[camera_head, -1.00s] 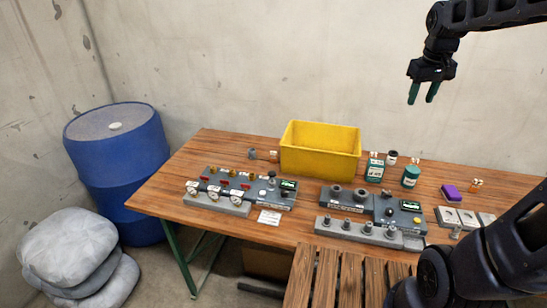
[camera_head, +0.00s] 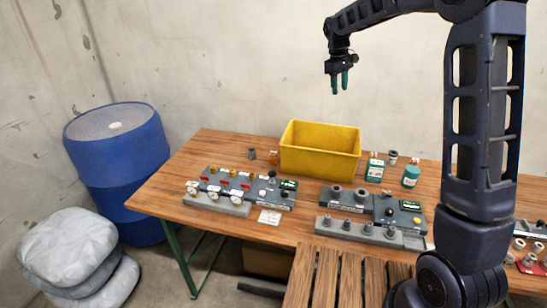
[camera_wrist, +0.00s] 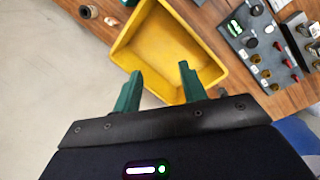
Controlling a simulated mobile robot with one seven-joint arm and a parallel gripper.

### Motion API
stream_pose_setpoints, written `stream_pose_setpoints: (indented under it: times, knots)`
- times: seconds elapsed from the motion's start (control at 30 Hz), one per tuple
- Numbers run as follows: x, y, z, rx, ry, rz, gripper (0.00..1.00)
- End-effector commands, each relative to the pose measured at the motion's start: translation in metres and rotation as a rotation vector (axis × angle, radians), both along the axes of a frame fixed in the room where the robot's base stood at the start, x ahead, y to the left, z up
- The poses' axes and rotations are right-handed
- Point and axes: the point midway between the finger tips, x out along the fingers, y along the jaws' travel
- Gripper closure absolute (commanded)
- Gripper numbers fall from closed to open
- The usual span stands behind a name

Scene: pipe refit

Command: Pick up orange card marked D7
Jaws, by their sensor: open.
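I cannot make out a D7 mark in any view. A small orange item (camera_head: 273,157) stands at the back of the table, just left of the yellow bin; it is too small to read. Another small orange-brown item (camera_head: 414,161) stands behind the teal bottle, and a similar one shows in the wrist view (camera_wrist: 111,21). My gripper (camera_head: 339,90) is open and empty, high above the back of the table over the yellow bin (camera_head: 319,165). In the wrist view its green fingers (camera_wrist: 159,72) are apart, with the bin beneath.
Panels with gauges and knobs (camera_head: 240,187) and a socket block (camera_head: 358,230) occupy the front of the table. My arm hides much of the table's right side. A blue barrel (camera_head: 118,170) stands left.

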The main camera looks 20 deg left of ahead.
Motion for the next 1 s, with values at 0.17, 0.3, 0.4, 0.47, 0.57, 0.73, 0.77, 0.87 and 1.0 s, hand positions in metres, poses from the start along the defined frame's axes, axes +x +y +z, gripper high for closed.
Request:
stream_pose_setpoints:
  times: [0.17,0.3,0.4,0.47,0.57,0.73,0.77,0.87,1.0]
  knots:
    - [0.024,0.056,-0.037,-0.039,0.042,0.097,0.58]
    - [0.037,0.098,-0.067,-0.070,0.071,0.170,0.58]
    - [0.043,0.128,-0.091,-0.092,0.092,0.222,0.58]
    - [0.046,0.146,-0.105,-0.105,0.106,0.253,0.58]
    - [0.049,0.176,-0.132,-0.127,0.127,0.304,0.58]
    - [0.049,0.225,-0.180,-0.165,0.162,0.389,0.58]
    - [0.048,0.233,-0.188,-0.172,0.168,0.404,0.58]
    - [0.045,0.260,-0.217,-0.194,0.187,0.452,0.58]
    - [0.038,0.289,-0.251,-0.220,0.209,0.506,0.58]
